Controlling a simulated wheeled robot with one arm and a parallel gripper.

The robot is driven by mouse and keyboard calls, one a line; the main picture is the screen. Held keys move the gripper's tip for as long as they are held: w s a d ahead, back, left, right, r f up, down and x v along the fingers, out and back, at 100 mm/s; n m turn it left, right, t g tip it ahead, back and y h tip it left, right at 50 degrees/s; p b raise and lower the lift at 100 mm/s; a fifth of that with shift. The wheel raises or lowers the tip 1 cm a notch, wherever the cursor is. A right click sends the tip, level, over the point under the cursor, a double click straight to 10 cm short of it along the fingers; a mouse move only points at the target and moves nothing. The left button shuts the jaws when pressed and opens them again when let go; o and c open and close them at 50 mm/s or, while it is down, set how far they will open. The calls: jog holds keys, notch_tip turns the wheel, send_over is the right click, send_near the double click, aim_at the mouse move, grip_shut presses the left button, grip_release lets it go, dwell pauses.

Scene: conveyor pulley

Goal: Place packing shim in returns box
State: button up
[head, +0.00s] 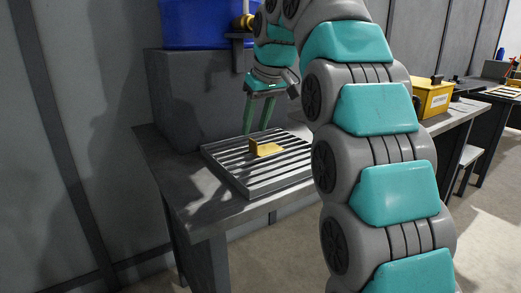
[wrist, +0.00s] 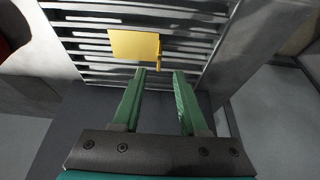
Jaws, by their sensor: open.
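The packing shim is most likely the yellow L-shaped piece (head: 265,149), which lies on a grey slatted tray (head: 240,180) on the workbench. In the wrist view the yellow piece (wrist: 135,46) sits on the slats just beyond my fingertips, a little left of centre. My gripper (head: 257,132) points down with its two green fingers apart and empty, just above and behind the piece. The fingers also show in the wrist view (wrist: 160,73). A yellow box with a white label (head: 432,97) stands farther right on the bench; its label is too small to read, so I cannot tell whether it is the returns box.
A blue bin (head: 195,22) sits on a grey block (head: 185,95) behind the tray. My arm covers the middle of the head view and hides part of the bench (head: 205,209). Another bench (head: 492,91) with small items stands at the far right.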

aim_at(253, 140)
jog(key=shift+s+d+x, duration=0.1)
jog(key=shift+x, duration=1.2)
jog(key=shift+s+d+x, duration=0.1)
jog(key=shift+d+x, duration=0.05)
jog(key=shift+x, duration=1.2)
jog(key=shift+c, duration=0.3)
grip_shut()
